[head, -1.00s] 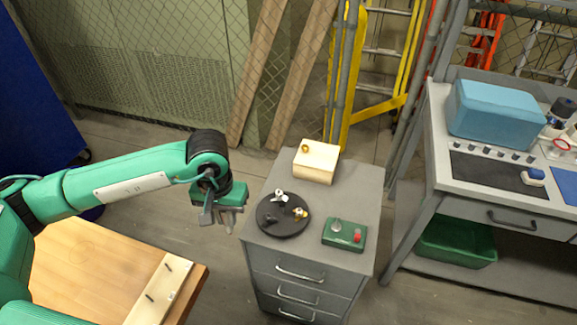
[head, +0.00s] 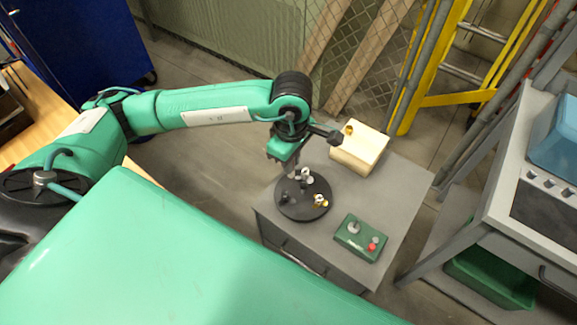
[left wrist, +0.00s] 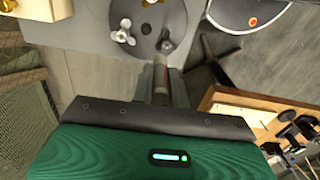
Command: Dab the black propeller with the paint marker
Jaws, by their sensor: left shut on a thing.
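The black propeller (head: 284,197) lies at the left side of a round black disc (head: 303,212) on the grey cabinet. It also shows in the left wrist view (left wrist: 166,46), near the disc's edge. A white propeller (head: 307,175) and a brass propeller (head: 320,201) share the disc. My left gripper (head: 284,164) is at the disc's back left edge, pointing down. It is shut on a slim grey-brown thing, apparently the paint marker (left wrist: 161,84), whose end points toward the black propeller in the left wrist view. Whether they touch is unclear. My right gripper is out of view.
A green control box (head: 361,237) with a knob and red button stands in front right of the disc. A cream box (head: 360,147) with a brass ring stands behind it. The cabinet top (head: 400,190) is bare at right. A workbench stands farther right.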

